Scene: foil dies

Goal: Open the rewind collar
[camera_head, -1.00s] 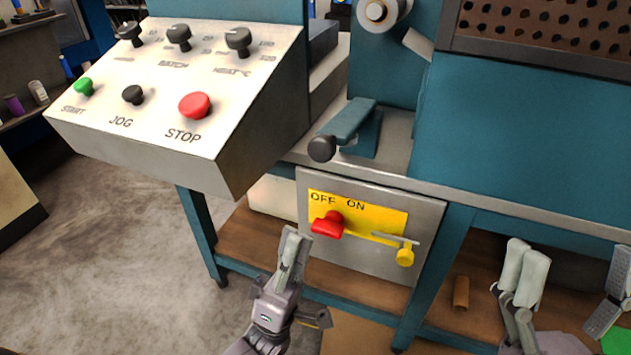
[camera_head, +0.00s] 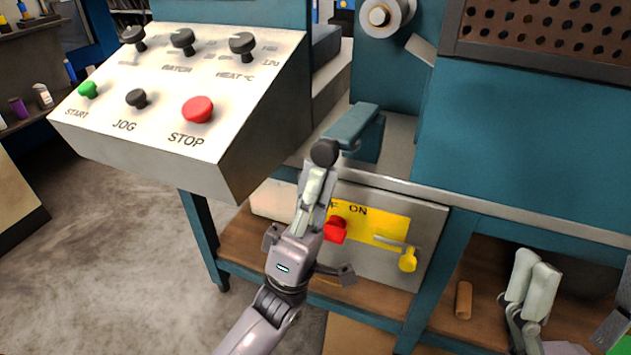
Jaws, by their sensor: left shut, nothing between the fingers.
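A blue lever (camera_head: 352,125) with a black ball knob (camera_head: 325,152) sits on the machine's ledge, pointing towards me; it may be the rewind collar's handle, but no label shows. A grey roll end (camera_head: 378,15) is above it. My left gripper (camera_head: 318,172) is shut and empty, its fingertips at the underside of the knob in the picture. I cannot tell whether they touch. My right gripper (camera_head: 575,290) is open and empty at the lower right, partly cut off by the frame.
A sloped control panel (camera_head: 130,145) with knobs and a red STOP button (camera_head: 198,109) juts out at the left. Below the lever is a switch box (camera_head: 430,230) with a red switch (camera_head: 336,230), partly behind my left gripper. A brown cylinder (camera_head: 463,300) stands on the lower shelf.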

